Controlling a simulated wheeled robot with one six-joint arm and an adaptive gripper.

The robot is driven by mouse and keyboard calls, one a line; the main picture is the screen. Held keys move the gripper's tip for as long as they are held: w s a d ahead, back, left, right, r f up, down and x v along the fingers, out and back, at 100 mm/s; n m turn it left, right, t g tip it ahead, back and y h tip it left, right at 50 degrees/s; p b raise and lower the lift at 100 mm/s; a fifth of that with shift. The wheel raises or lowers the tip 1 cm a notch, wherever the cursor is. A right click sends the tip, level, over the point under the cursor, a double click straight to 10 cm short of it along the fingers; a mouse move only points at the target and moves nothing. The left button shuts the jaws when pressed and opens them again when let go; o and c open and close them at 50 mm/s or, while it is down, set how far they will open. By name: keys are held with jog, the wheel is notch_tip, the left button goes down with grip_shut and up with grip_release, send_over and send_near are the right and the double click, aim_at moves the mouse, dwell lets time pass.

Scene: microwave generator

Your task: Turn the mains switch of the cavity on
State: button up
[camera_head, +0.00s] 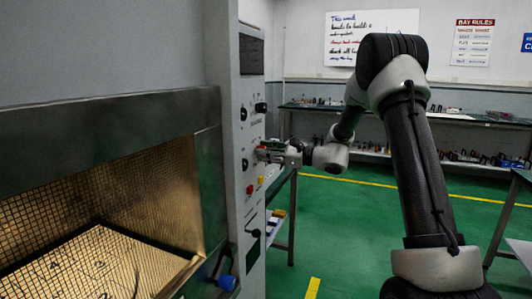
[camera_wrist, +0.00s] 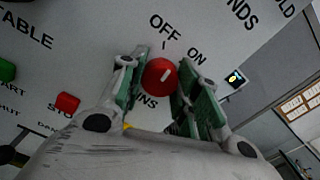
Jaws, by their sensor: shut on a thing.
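The mains switch is a round red knob (camera_wrist: 158,76) on the grey control panel (camera_wrist: 100,40), below the printed words OFF and ON. Its white mark slants to the upper right, towards the ON side. My gripper (camera_wrist: 162,68) has one green-padded finger on each side of the knob and is shut on it. In the head view my gripper (camera_head: 268,153) reaches the panel from the right, and the knob is mostly hidden there.
Red and green buttons (camera_wrist: 67,102) (camera_wrist: 5,70) sit left of the knob. Black knobs (camera_head: 261,107) are above it on the panel. The lit, meshed cavity (camera_head: 100,210) opens at left, with a blue-ended handle (camera_head: 227,283). Green floor (camera_head: 350,230) is free at right; benches stand behind.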

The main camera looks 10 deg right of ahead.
jog(key=shift+m, duration=3.6)
jog(key=o, duration=1.1)
jog(key=shift+c, duration=0.2)
jog(key=shift+d, duration=0.1)
jog(key=v, duration=1.2)
